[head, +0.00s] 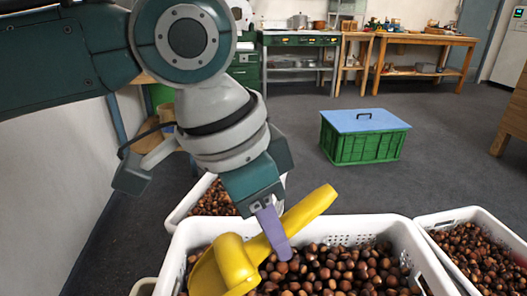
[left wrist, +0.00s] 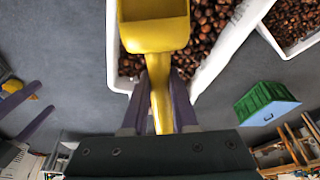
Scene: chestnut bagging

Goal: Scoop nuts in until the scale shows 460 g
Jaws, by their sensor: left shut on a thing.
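My left gripper (head: 275,232) is shut on the handle of a yellow scoop (head: 231,266), above a white crate (head: 411,240) of brown chestnuts (head: 330,268). The scoop's bowl is at the crate's left part; I cannot tell whether it touches the nuts. In the left wrist view the scoop (left wrist: 155,36) shows between the fingers, and no nuts are visible in the part of its bowl that shows. My right gripper (left wrist: 28,115) shows at the left of that view, its two purple fingers apart and empty. No scale, reading or bag is visible.
Another white crate (head: 461,214) of nuts stands at the right, and one (head: 179,214) lies partly hidden behind my left arm. A green bin with a blue lid (head: 364,122) stands on the open grey floor. Benches (head: 424,39) line the back wall.

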